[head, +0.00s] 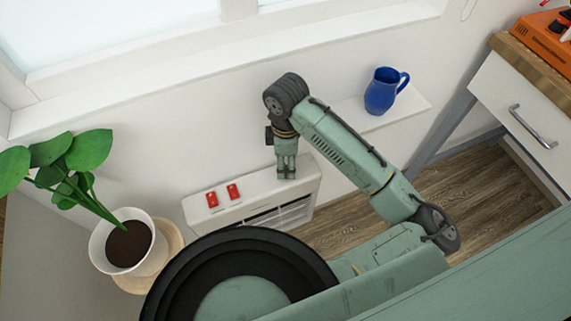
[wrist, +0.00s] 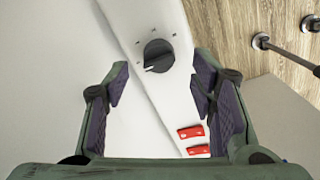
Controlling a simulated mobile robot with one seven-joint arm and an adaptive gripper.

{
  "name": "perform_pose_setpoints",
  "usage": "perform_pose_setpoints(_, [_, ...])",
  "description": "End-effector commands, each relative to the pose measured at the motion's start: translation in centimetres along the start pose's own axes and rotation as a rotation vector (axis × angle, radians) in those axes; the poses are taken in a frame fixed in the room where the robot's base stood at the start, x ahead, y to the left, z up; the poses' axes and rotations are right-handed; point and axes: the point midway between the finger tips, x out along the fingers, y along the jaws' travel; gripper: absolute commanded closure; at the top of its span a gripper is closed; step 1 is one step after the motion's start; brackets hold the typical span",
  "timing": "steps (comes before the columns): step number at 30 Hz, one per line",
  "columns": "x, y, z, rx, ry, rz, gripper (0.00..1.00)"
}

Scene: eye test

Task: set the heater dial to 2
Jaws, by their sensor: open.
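The white heater (head: 250,200) stands low against the wall in the head view. Its black round dial (wrist: 158,55) is near the top middle of the wrist view. A pale pointer mark on the dial faces the lower left. Small marks surround the dial, too small to read. My gripper (head: 287,174) points down over the right end of the heater top and hides the dial in the head view. In the wrist view my gripper (wrist: 162,78) is open, with its fingers on either side of the dial's line and nothing between them.
Two red switches (head: 222,195) sit on the heater top left of my gripper; they also show in the wrist view (wrist: 194,140). A blue jug (head: 381,92) stands on a white shelf (head: 415,107). A potted plant (head: 122,243) is at the left, a drawer cabinet (head: 505,95) at the right.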

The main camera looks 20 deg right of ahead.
Motion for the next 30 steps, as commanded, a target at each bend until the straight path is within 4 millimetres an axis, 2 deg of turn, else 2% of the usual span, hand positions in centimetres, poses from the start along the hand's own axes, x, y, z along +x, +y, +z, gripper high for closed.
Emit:
perform_pose_setpoints(3, [1.8,0.0,0.0,0.002,0.000,-0.001,0.49])
perform_pose_setpoints(7, [3.2,0.0,0.0,0.001,0.000,0.000,0.49])
perform_pose_setpoints(18, [3.9,0.0,0.0,-0.001,0.000,0.001,0.49])
perform_pose_setpoints(30, [3.8,0.0,0.0,-0.001,0.000,0.001,0.75])
